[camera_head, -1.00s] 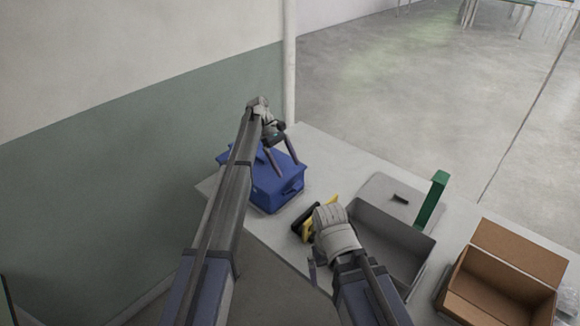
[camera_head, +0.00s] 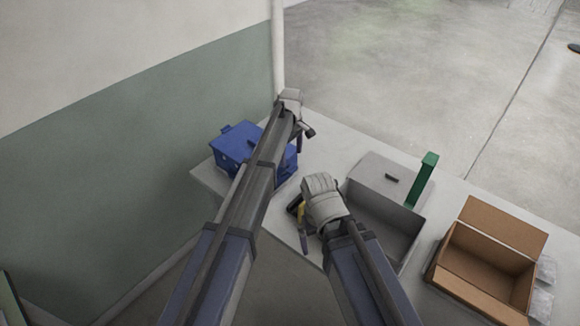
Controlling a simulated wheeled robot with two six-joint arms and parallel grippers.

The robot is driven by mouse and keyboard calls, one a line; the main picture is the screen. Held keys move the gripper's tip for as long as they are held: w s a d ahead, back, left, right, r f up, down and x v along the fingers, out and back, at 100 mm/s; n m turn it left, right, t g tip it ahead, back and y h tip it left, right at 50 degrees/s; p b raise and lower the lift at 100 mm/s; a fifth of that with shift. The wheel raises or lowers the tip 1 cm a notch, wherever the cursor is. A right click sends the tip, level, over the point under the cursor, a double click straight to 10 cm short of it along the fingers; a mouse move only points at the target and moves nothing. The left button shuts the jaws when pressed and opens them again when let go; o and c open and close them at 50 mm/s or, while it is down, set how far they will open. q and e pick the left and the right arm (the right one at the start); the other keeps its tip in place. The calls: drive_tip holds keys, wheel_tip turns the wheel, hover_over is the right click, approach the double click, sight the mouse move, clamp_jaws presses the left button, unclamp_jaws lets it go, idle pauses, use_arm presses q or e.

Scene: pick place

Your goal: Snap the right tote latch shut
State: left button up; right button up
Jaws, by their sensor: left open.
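The blue tote (camera_head: 236,142) stands at the far left of the table with its lid on. My left arm crosses in front of it and hides much of its middle and front. My left gripper (camera_head: 303,138) is open and empty, just beyond the tote's right side, with its fingers pointing down. I cannot tell whether it touches the tote. The right latch is not clearly visible.
A black and yellow object (camera_head: 297,206) lies beside my right wrist, partly hidden. A grey open box (camera_head: 411,219) with its lid and a green upright piece (camera_head: 424,178) stand right of it. An open cardboard box (camera_head: 503,224) is at the far right. A wall borders the left.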

sight(291, 168)
use_arm(q)
drive_tip(key=shift+f+b, duration=3.85)
drive_tip(key=shift+f, duration=0.1)
drive_tip(key=shift+c, duration=0.2)
